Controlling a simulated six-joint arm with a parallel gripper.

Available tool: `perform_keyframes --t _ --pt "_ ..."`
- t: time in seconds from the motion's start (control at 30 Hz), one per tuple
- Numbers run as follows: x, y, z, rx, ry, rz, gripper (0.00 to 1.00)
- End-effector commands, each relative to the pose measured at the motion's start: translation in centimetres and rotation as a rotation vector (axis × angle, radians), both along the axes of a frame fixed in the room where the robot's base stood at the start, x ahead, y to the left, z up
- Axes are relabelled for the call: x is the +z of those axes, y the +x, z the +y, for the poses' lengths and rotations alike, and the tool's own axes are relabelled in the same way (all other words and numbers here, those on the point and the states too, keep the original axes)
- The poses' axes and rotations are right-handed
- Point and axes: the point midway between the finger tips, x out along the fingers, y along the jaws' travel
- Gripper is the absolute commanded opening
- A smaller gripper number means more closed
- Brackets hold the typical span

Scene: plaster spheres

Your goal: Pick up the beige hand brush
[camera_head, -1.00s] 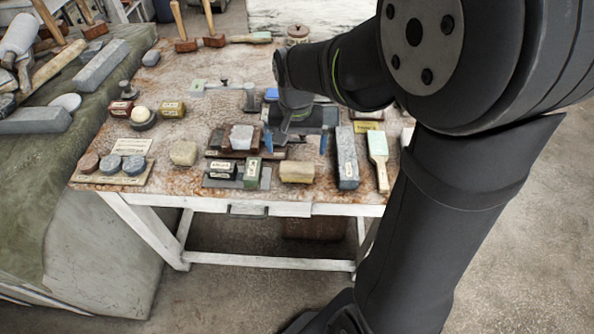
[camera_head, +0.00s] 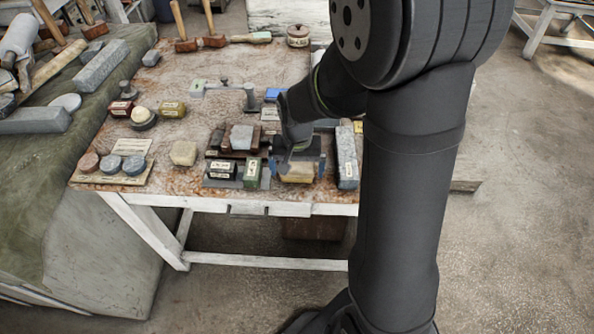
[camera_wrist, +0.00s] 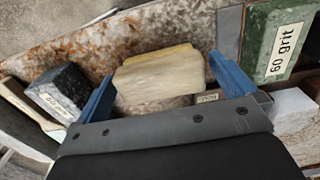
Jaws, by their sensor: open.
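The beige hand brush (camera_head: 298,176) appears to be the beige block-shaped piece near the front edge of the table. In the wrist view it is a cream block with a yellow strip along its far side (camera_wrist: 160,78). My gripper (camera_head: 294,166) is open right at it, with one blue finger on each side. In the wrist view the brush lies between the open fingers (camera_wrist: 166,86), with the left finger close to it and more space at the right finger. I cannot tell whether a finger touches it.
A long grey stone (camera_head: 347,160) lies to the right. A pale-handled tool (camera_wrist: 35,112) lies beyond a dark labelled block (camera_wrist: 62,92). The table's front edge is close.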

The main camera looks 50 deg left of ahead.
Motion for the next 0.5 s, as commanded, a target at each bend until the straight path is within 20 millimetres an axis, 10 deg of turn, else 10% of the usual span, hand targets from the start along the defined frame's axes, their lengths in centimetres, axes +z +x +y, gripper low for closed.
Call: perform_keyframes --t 0.27,0.5 --pt "0.03 0.0 0.0 0.0 0.0 0.0 0.58" --pt "0.08 0.0 0.01 0.0 0.0 0.0 0.58"
